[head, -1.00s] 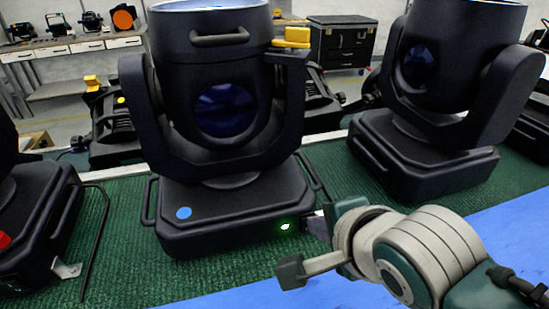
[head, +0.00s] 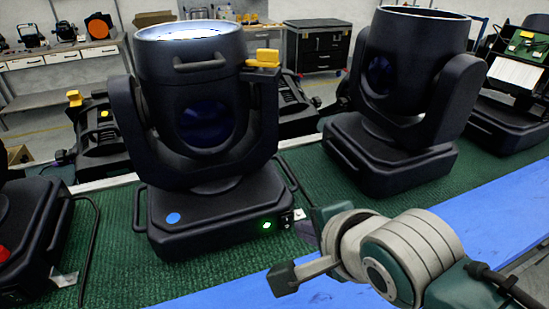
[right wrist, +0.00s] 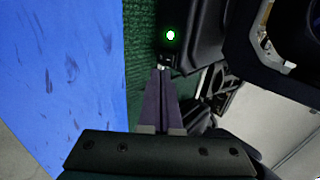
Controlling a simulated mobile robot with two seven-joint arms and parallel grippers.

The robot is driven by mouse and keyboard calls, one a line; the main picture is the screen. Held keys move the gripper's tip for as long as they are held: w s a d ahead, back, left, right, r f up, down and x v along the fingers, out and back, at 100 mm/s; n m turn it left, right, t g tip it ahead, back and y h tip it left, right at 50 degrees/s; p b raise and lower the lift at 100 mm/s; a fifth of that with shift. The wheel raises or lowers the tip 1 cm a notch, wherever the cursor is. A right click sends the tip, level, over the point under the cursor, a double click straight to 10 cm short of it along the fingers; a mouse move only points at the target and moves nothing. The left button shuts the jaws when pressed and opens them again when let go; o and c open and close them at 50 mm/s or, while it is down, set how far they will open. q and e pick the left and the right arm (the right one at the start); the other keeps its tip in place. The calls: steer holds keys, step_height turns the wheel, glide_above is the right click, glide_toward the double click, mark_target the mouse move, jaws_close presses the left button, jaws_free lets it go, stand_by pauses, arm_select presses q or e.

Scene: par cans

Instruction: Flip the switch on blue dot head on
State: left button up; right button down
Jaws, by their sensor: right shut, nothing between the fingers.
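The blue dot head (head: 205,195) is a black moving-head lamp with a blue dot (head: 173,218) on its base. A green light (head: 267,226) glows on the front of the base near its right corner, and it also shows in the right wrist view (right wrist: 170,35). A small dark switch-like part (head: 287,219) sits just right of the light; its position is too small to read. My right gripper (head: 307,232) is shut and empty, its tips just right of that corner. In the right wrist view the closed fingers (right wrist: 163,74) point at the panel below the light; contact cannot be told.
Another black head (head: 395,150) stands to the right, and a base with a red part (head: 15,245) at the left. A black cable (head: 93,235) lies between the left units. The green mat (head: 115,260) has a blue strip (head: 480,215) along its front, largely clear.

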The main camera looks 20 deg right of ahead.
arm_select(q)
steer(key=shift+p+v, duration=0.7)
steer(key=shift+v, duration=0.35)
arm_select(e)
steer(key=w+r+v, duration=0.1)
steer(key=v, duration=0.9)
steer(key=shift+r, duration=0.2)
steer(key=s+d+n+g, duration=0.3)
steer(key=s+n+g, duration=0.2)
steer(key=s+n, duration=1.1)
arm_select(q)
step_height(320, 180, up, 28)
steer(key=p, duration=2.7)
steer(key=shift+f, duration=0.2)
arm_select(e)
step_height(320, 180, up, 28)
steer(key=n, duration=0.3)
steer(key=shift+w, duration=0.35)
